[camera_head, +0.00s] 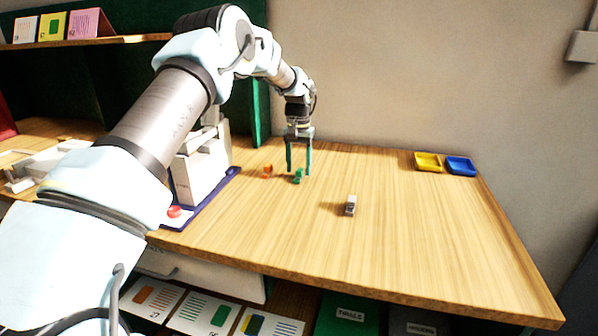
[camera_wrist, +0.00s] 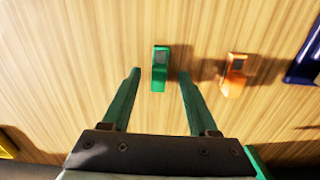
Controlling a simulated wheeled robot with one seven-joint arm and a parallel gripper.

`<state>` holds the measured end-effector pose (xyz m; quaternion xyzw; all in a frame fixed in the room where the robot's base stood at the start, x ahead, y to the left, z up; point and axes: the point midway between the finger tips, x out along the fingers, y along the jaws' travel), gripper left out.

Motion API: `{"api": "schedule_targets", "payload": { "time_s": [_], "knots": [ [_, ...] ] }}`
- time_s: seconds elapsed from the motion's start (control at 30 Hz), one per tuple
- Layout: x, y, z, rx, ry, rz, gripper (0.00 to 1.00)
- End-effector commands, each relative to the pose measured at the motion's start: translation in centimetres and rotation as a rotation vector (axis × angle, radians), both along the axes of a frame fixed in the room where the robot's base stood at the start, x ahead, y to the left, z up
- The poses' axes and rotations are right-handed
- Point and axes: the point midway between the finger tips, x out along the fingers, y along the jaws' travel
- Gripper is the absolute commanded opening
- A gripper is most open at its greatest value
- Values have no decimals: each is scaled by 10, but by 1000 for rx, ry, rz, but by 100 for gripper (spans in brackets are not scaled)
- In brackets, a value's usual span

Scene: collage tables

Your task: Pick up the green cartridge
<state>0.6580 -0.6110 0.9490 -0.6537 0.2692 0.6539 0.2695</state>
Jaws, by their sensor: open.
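The green cartridge (camera_head: 298,176) stands on the wooden table, close to the fingertips of my gripper (camera_head: 298,172) in the head view. In the wrist view the green cartridge (camera_wrist: 160,68) appears just beyond and between the two green fingers of my gripper (camera_wrist: 157,74). It has a dark grey patch at one end. My gripper points down, is open, and holds nothing. I cannot tell the exact height of the fingertips above the table.
An orange cartridge (camera_head: 267,171) stands just left of the green one; it also shows in the wrist view (camera_wrist: 235,76). A grey-white cartridge (camera_head: 350,205) is nearer the front. Yellow (camera_head: 428,162) and blue (camera_head: 460,166) trays sit at the back right. A white machine (camera_head: 200,165) stands left.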

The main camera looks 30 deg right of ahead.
Motion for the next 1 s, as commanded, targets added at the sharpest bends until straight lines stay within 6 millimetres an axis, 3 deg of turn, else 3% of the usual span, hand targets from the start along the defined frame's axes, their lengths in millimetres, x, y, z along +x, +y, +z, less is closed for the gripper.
{"api": "schedule_targets", "payload": {
  "time_s": [0.13,0.37,0.9,1.0],
  "knots": [
    [-1,0,-12,0,1,-1,60],
    [-1,0,-15,0,0,-1,60],
    [-1,0,-15,0,0,-1,2],
    [-1,0,-15,-1,-1,-1,0]
  ]
}}
